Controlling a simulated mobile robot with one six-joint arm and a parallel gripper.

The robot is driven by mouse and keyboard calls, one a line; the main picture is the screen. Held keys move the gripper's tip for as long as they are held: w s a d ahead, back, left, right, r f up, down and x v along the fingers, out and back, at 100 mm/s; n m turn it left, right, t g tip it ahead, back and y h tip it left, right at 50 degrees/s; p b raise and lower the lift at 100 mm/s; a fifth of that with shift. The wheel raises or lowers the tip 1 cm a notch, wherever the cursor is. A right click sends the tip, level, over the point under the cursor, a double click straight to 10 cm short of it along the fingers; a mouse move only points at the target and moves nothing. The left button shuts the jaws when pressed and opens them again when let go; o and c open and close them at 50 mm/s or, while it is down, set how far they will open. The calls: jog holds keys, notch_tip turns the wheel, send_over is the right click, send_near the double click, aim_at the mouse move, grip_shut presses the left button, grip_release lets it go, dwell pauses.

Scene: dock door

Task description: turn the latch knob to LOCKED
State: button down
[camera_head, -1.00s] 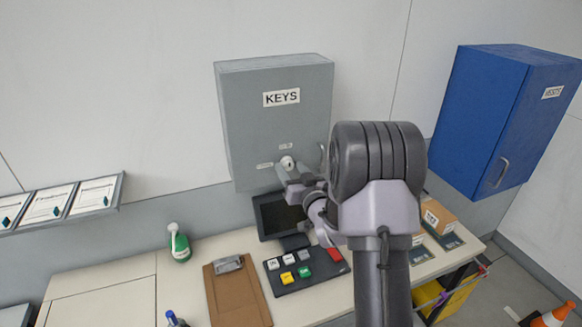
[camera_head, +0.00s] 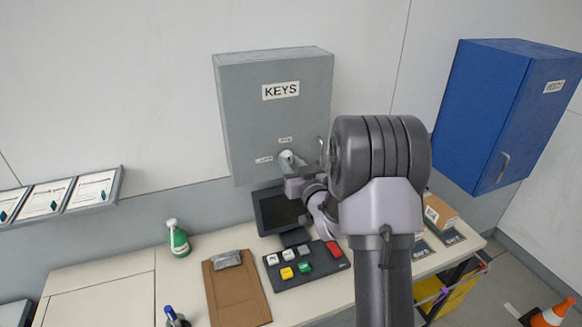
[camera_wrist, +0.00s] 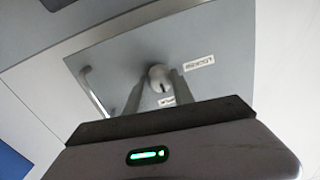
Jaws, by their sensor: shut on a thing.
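The latch knob (camera_wrist: 158,74) is a small pale round knob on the front of the grey KEYS cabinet (camera_head: 240,120). A dark mark on the knob points toward the lower label (camera_wrist: 167,101) in the wrist view, whose text is too small to read surely. The LOCKED label (camera_wrist: 199,61) is to the knob's right there, upside down. My gripper (camera_wrist: 158,84) has its fingers on both sides of the knob and is shut on it. In the head view my gripper (camera_head: 290,164) partly hides the knob.
The cabinet's handle (camera_wrist: 97,95) is left of the knob in the wrist view. Below the cabinet stand a dark screen (camera_head: 275,212) and a button panel (camera_head: 308,270) on the bench. A blue cabinet (camera_head: 485,115) hangs to the right.

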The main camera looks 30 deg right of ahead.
jog(key=n+b, duration=0.1)
jog(key=b, duration=0.2)
jog(key=n+b, duration=0.2)
jog(key=b, duration=0.1)
jog(key=shift+f, duration=0.35)
jog(key=n+b, duration=0.6)
jog(key=b, duration=0.3)
jog(key=shift+r+b, duration=0.1)
jog(key=shift+b, duration=0.3)
jog(key=n+b, duration=0.5)
jog(key=b, duration=0.1)
jog(key=shift+r, duration=0.2)
jog(key=shift+r+n+b, duration=0.2)
jog(key=shift+n+b, duration=1.1)
jog(key=shift+n, duration=0.1)
jog(key=shift+r, duration=0.1)
jog(key=c, duration=1.5)
grip_release()
jog(key=o, duration=0.4)
jog(key=shift+w+g, duration=0.1)
jog(key=shift+g, duration=0.2)
